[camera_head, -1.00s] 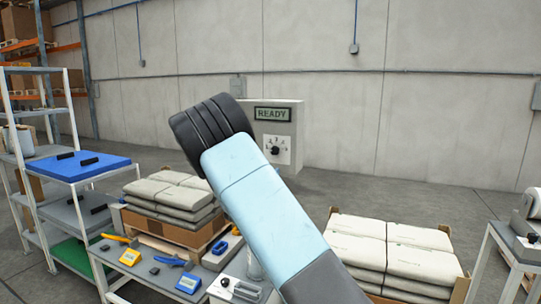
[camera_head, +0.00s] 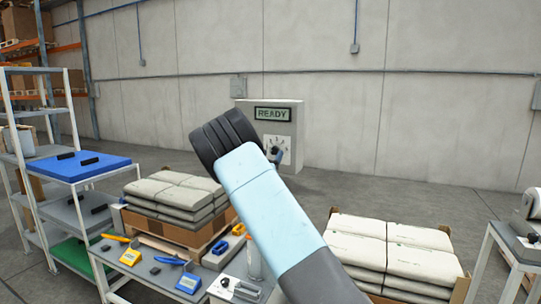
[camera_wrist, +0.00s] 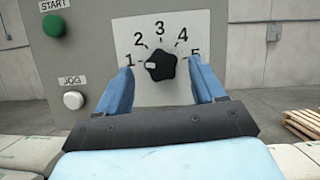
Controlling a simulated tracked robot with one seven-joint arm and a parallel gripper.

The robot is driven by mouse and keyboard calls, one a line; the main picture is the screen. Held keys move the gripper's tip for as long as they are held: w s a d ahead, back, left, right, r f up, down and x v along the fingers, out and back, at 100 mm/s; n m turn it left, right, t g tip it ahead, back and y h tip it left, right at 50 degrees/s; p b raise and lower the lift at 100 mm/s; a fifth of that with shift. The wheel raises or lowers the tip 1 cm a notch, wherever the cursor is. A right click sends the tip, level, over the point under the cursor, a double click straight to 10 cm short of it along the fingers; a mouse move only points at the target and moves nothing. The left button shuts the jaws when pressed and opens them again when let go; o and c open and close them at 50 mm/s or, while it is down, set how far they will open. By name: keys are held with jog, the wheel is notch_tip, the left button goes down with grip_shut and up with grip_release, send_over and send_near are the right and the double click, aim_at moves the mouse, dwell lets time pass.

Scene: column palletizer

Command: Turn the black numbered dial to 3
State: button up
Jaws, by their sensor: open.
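The black dial (camera_wrist: 161,67) sits on a white plate (camera_wrist: 150,92) numbered 1 to 5 in the wrist view. Its pale pointer mark faces left, towards the 1. My gripper (camera_wrist: 161,64) is open, with one blue finger to the left of the dial and one to the right. Gaps show between the fingers and the dial, and I cannot tell how deep the tips reach. In the head view a blue fingertip shows in front of the white plate (camera_head: 284,143), and the dial is mostly hidden.
The grey control box (camera_head: 297,117) carries a READY display (camera_head: 272,115). A green START button (camera_wrist: 54,26) and a white JOG button (camera_wrist: 73,100) are left of the dial. Sacks (camera_head: 170,198), a tool table (camera_head: 150,274) and a shelf (camera_head: 75,170) stand at left; more sacks (camera_head: 395,240) stand at right.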

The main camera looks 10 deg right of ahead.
jog(key=shift+x, duration=0.95)
jog(key=shift+c, duration=0.4)
